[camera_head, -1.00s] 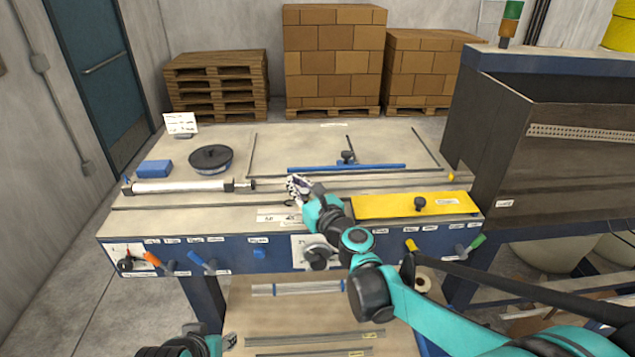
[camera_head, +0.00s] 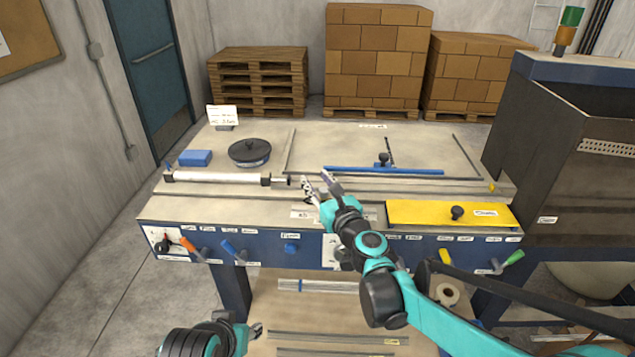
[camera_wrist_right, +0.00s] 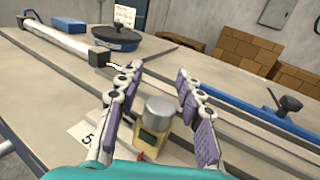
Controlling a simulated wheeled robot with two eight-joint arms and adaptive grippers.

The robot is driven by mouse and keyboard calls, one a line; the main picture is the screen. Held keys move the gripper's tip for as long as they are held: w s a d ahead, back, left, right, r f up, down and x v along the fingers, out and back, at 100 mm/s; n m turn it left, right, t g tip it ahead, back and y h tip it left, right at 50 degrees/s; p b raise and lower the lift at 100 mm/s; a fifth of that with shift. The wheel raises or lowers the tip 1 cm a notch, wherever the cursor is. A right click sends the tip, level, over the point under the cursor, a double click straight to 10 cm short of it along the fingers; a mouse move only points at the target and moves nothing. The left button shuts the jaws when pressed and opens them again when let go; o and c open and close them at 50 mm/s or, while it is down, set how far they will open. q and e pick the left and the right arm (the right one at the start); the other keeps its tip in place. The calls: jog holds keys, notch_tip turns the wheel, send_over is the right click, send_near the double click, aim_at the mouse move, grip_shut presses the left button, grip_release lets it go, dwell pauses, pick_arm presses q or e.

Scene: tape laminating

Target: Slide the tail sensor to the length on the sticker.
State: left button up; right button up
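My right gripper (camera_head: 319,184) is open over the table's slotted rail, right of the white roller's end. In the right wrist view its two purple-padded fingers (camera_wrist_right: 158,112) stand apart on either side of a small brass block with a grey round knob (camera_wrist_right: 159,110), which looks like the tail sensor. The fingers are not closed on it. In the head view the gripper hides this block. A white sticker (camera_wrist_right: 84,132) with a "5" partly showing lies left of the block; its other writing is cut off. My left gripper (camera_head: 256,331) is low at the front, its opening unclear.
The white roller (camera_head: 222,178), a black round pan (camera_head: 250,152) and a blue block (camera_head: 195,158) are on the table's left. A blue bar with a knob (camera_head: 384,169) lies behind my right gripper. A yellow plate (camera_head: 420,213) is to the right. Levers line the front panel.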

jog(key=v, duration=1.2)
jog(key=s+d+f+n+g+h, duration=0.4)
jog(key=s+d+f+n, duration=0.4)
jog(key=n, duration=0.7)
jog(key=s+d+f+n+g+h, duration=0.4)
jog(key=s+d+f+n, duration=0.3)
jog(key=s+n, duration=0.4)
jog(key=d+n+g, duration=0.1)
jog(key=n, duration=0.3)
jog(key=shift+s+d+f, duration=0.15)
jog(key=shift+s+f, duration=0.2)
